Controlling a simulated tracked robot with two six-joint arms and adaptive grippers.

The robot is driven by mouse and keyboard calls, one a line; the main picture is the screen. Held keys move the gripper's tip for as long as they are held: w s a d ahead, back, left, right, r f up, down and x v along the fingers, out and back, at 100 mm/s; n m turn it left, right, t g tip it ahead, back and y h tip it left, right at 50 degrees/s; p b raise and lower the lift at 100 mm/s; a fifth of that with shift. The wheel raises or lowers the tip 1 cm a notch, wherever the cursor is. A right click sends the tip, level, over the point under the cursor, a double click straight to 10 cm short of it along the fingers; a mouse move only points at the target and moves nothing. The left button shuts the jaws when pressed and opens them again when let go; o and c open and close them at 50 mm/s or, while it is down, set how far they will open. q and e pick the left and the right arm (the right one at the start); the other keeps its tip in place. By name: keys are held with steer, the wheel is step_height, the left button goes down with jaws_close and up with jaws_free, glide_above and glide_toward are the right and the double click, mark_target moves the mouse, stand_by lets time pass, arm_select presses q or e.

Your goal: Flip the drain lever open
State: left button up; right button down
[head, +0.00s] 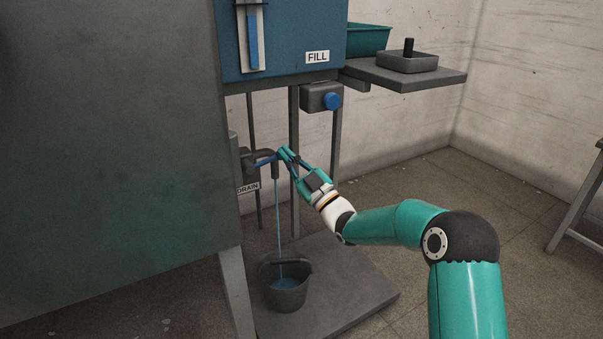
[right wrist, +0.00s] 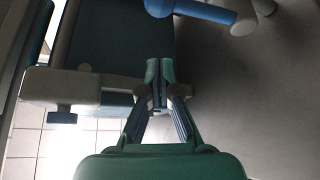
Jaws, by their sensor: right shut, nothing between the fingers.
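The drain lever (head: 265,162) is a blue bar on the grey drain tap (head: 262,153), above the DRAIN label. It also shows in the right wrist view (right wrist: 208,12), at the top edge and partly cut off. A thin blue stream (head: 279,215) runs down from the spout into a dark bucket (head: 286,294). My right gripper (head: 283,152) is shut and empty, its fingertips close beside the tap and the lever's end. In the right wrist view the closed fingertips (right wrist: 160,72) appear apart from the lever. My left gripper is out of view.
The blue tank (head: 285,35) with a FILL label (head: 317,57) hangs above. A grey box with a blue knob (head: 332,101) sits below it. A shelf (head: 430,78) juts out right. Thin legs stand behind the tap. A large grey panel (head: 110,150) blocks the left.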

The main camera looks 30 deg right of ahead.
steer(key=v, duration=0.6)
steer(key=shift+p, duration=0.3)
steer(key=shift+s+a, duration=0.1)
steer(key=shift+a, duration=0.15)
steer(key=s+a+f+m+g+h, duration=0.1)
steer(key=s+a+f+m+g, duration=0.3)
steer(key=f, duration=0.6)
steer(key=s+a+f+g, duration=0.1)
steer(key=a+f+g, duration=0.2)
steer(key=a+f, duration=0.55)
steer(key=s+a+f+m+g+h, duration=0.1)
steer(key=s+a+f+m+g, duration=0.15)
steer(key=f, duration=1.05)
steer(key=s+a+f+m+g, duration=0.15)
steer(key=s+f+g, duration=0.25)
steer(key=s, duration=0.5)
steer(key=s+a+f+m+g, duration=0.15)
steer(key=s+f+g, duration=0.25)
steer(key=s, duration=0.5)
steer(key=s+a+f+m+g, duration=0.15)
steer(key=s+f+g, duration=0.3)
steer(key=s, duration=0.45)
step_height(320, 180, up, 38)
steer(key=p, duration=3.8)
steer(key=shift+d+h, duration=0.35)
steer(key=shift+h, duration=0.05)
